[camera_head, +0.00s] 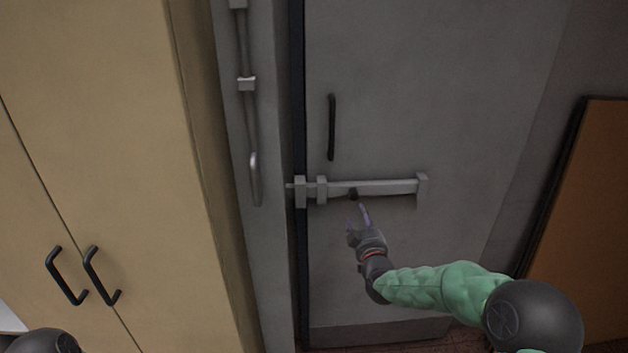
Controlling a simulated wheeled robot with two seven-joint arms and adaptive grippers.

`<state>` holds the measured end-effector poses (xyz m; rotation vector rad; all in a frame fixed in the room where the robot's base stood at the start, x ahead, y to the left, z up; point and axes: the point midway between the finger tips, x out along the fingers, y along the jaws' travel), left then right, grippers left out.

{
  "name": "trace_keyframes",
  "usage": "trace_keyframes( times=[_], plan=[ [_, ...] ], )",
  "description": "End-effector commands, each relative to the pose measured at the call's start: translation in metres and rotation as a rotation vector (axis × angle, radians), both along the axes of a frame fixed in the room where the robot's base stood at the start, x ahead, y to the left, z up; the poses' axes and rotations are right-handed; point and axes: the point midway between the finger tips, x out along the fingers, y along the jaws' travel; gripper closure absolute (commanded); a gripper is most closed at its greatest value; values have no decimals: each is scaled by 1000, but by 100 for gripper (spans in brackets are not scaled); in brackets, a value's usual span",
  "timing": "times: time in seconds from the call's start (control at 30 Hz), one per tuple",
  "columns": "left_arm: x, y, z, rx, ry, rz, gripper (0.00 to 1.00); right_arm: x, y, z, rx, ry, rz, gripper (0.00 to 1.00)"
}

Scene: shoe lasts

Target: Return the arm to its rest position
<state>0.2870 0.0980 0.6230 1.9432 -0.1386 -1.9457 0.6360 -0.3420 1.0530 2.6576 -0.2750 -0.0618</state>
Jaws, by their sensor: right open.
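My right arm comes in from the lower right in green and black. Its gripper (359,218) is open and empty, with its fingers pointing up toward the door, just below the horizontal sliding bolt (385,188). In this view I cannot tell whether a fingertip touches the bolt. The bolt is a grey metal bar with brackets on the grey door (430,90), and its left end reaches the door's edge by the frame. A dark knob (352,193) shows on the bar. My left gripper is out of view; only a dark rounded part of mine shows at the bottom left.
A tan cabinet (100,120) with two black handles (84,276) fills the left. A vertical metal rod (248,110) runs along the door frame. A black handle (332,127) is on the door above the bolt. A brown board (590,210) leans at the right.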

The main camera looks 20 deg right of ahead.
Motion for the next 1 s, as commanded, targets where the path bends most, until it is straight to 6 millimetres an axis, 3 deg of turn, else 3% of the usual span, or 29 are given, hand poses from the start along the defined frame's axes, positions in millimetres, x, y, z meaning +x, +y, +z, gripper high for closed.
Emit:
trace_keyframes(
  times=[0.17,0.27,0.47,0.57,0.7,0.9,1.0],
  plan=[
    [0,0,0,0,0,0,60,0,7,-18,28,37,14,46],
    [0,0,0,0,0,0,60,-1,22,-57,94,119,41,46],
    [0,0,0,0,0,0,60,-28,71,-171,306,381,99,46],
    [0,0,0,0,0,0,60,-53,98,-225,413,523,111,46],
    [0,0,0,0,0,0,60,-101,135,-294,558,728,108,46],
    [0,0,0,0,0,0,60,-190,185,-371,744,1030,59,46],
    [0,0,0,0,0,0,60,-239,206,-397,821,1175,18,46]
  ],
)
